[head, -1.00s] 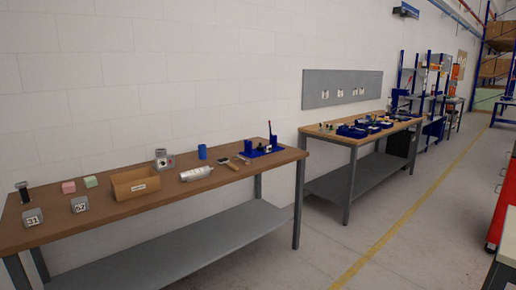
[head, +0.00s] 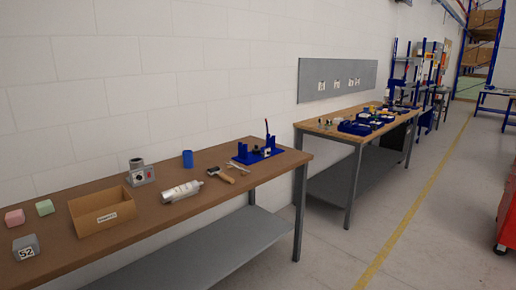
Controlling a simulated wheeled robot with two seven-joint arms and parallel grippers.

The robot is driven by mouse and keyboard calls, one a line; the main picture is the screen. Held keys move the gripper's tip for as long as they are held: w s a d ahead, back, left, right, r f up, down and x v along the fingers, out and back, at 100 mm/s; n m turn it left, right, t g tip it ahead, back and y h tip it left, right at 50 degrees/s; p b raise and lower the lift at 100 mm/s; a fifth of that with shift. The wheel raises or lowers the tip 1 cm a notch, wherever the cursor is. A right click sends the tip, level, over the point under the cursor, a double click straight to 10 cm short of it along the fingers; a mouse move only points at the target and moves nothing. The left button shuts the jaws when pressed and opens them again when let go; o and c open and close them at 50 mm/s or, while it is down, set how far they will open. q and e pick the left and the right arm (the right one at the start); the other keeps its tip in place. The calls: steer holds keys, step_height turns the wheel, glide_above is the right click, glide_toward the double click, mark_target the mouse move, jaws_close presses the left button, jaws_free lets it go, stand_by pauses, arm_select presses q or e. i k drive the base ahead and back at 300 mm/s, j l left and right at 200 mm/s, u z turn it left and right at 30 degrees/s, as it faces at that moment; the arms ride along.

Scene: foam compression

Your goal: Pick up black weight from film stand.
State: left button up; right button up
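Neither of my grippers is in view. I see no thing that I can clearly name as the black weight or the film stand. On the brown-topped table (head: 215,195) stands a grey device (head: 141,174) with a round top, behind a cardboard box (head: 103,216). The left part of the table is cut off by the picture edge.
A pink cube (head: 14,218), a green cube (head: 45,207) and a grey numbered block (head: 26,247) sit at the left. Floor (head: 340,268) is clear up to a second table (head: 335,137).

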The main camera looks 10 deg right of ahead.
mark_target(256, 150)
steer(key=i+l+z, duration=0.1)
steer(key=i+z, duration=0.65)
steer(key=i+j+z, duration=0.1)
steer(key=i+z, duration=0.3)
steer(key=k, duration=0.1)
